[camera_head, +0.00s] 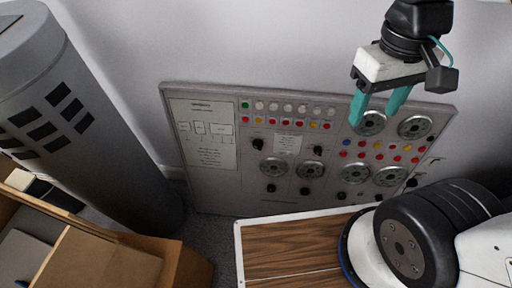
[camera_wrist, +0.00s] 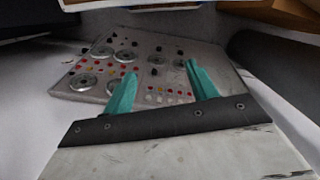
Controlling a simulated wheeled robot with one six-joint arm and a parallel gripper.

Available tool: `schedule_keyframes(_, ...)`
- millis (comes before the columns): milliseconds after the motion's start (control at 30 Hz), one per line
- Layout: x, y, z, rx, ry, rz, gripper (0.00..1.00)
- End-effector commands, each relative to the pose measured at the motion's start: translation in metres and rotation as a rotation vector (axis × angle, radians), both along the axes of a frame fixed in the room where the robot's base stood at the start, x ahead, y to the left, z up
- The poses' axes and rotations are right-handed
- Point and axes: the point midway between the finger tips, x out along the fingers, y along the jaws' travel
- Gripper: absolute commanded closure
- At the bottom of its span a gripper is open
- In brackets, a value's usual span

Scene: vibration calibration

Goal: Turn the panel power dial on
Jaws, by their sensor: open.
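The grey control panel (camera_head: 235,165) leans by the wall, with several round silver dials, such as one at its lower middle (camera_head: 310,169), and several small black knobs, such as one at left (camera_head: 258,144). I cannot tell which one is the power dial, or its setting. My gripper (camera_head: 377,112) is open, its two teal fingers pointing down in front of the panel's upper right, hiding part of it. In the wrist view the panel (camera_wrist: 142,62) appears beyond and between the open fingers (camera_wrist: 161,70). Nothing is between the fingers, and no contact shows.
A wood-topped table (camera_head: 285,262) stands in front of the panel, below my arm. A grey cylinder (camera_head: 95,120) with dark slots stands at left. An open cardboard box (camera_head: 105,262) is at lower left. The space before the panel's left side looks free.

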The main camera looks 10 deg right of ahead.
Motion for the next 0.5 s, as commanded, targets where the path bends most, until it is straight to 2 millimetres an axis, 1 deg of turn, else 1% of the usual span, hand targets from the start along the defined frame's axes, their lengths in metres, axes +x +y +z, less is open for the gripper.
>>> schedule_keyframes(33, 0.005, 0.006, -0.012, -0.031, 0.062, 0.052, 0.42)
schedule_keyframes(267, 0.025, 0.016, -0.058, -0.223, 0.271, 0.307, 0.42)
schedule_keyframes(500, 0.050, 0.025, -0.108, -0.467, 0.457, 0.643, 0.42)
